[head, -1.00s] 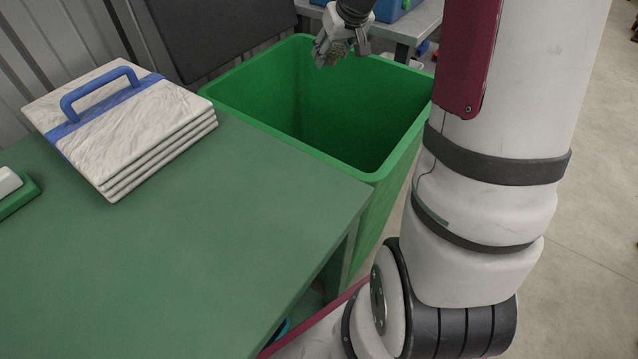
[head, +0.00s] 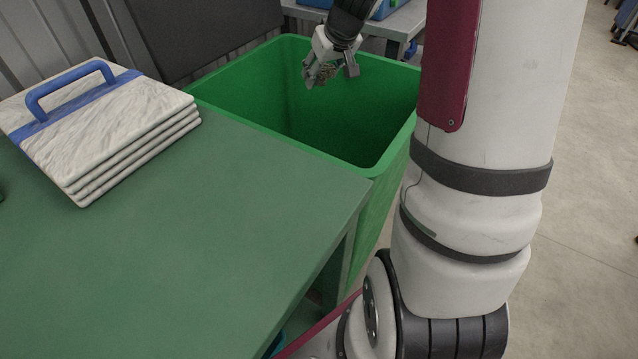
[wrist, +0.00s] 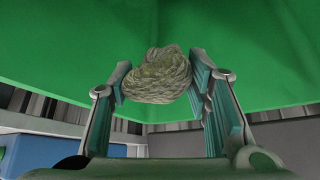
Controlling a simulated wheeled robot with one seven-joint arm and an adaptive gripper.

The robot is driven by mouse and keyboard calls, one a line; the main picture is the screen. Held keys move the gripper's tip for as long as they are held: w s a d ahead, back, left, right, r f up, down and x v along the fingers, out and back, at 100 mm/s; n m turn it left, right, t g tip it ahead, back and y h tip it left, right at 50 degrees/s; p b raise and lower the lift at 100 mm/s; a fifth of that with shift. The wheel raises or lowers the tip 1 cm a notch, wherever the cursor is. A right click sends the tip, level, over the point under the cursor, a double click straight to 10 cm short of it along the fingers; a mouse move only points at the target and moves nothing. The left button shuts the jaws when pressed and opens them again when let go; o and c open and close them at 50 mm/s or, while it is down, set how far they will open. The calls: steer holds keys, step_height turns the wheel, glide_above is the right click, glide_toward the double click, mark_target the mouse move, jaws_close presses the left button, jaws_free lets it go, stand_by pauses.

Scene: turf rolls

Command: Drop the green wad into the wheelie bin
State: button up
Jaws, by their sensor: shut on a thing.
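The green wad (wrist: 155,77) is a lumpy, mottled olive clump. In the wrist view it sits between the two fingers of my gripper (wrist: 158,84), which are shut on it. In the head view my gripper (head: 330,75) hangs over the open top of the green wheelie bin (head: 392,155), towards its back; the wad is small and partly hidden by the fingers there. The bin's green wall also fills the upper part of the wrist view (wrist: 60,40). The part of the bin's inside that shows looks empty; its floor is not clearly seen.
A green table (head: 190,240) stands in front and left of the bin, its edge close to the rim. A stack of white slabs with a blue strap and handle (head: 115,130) lies on it. A grey table (head: 405,25) stands behind the bin.

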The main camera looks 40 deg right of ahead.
steer(key=o, duration=1.3)
steer(key=shift+c, duration=0.2)
steer(key=v, duration=1.2)
